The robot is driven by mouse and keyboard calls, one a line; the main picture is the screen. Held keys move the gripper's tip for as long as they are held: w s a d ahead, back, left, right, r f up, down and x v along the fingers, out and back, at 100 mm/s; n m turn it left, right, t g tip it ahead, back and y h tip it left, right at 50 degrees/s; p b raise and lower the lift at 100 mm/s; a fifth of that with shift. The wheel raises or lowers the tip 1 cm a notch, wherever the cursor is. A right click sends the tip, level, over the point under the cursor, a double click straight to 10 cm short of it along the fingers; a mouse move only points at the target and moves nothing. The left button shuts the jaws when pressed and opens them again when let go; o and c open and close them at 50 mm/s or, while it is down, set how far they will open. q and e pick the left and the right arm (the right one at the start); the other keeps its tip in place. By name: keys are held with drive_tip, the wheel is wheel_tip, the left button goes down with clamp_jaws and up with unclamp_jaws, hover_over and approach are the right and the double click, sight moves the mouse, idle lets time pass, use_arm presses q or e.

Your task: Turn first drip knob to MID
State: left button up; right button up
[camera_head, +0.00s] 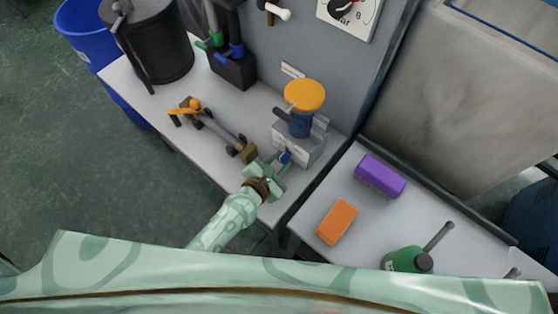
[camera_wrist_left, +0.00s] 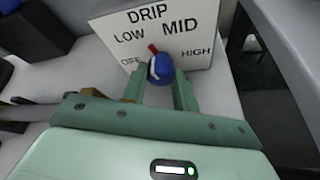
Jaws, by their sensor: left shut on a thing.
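The drip knob (camera_wrist_left: 160,68) is blue with a red pointer tip, on a white panel (camera_wrist_left: 110,30) lettered DRIP, OFF, LOW, MID and HIGH. In the left wrist view its pointer leans up and slightly left, between LOW and MID. In the head view the blue knob (camera_head: 285,157) sits low on the front of a white box under an orange-topped blue cylinder (camera_head: 304,96). My left gripper (camera_head: 272,170) is shut on the knob, one finger on each side, as the left wrist view (camera_wrist_left: 160,85) shows. My right gripper is not in view.
A bar-like tool with an orange handle (camera_head: 194,105) lies left of my gripper on the white bench. A black drum (camera_head: 150,40) and a black holder (camera_head: 233,70) stand behind. On the right-hand bench are a purple block (camera_head: 380,176), an orange block (camera_head: 336,221) and a green bottle (camera_head: 405,259).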

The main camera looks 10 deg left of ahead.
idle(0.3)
use_arm(q)
drive_tip(key=o, duration=1)
drive_tip(key=shift+c, duration=0.2)
drive_tip(key=p+v, duration=0.4)
drive_tip(key=v, duration=1.2)
drive_tip(key=shift+s+r, duration=0.1)
drive_tip(key=shift+r, duration=0.05)
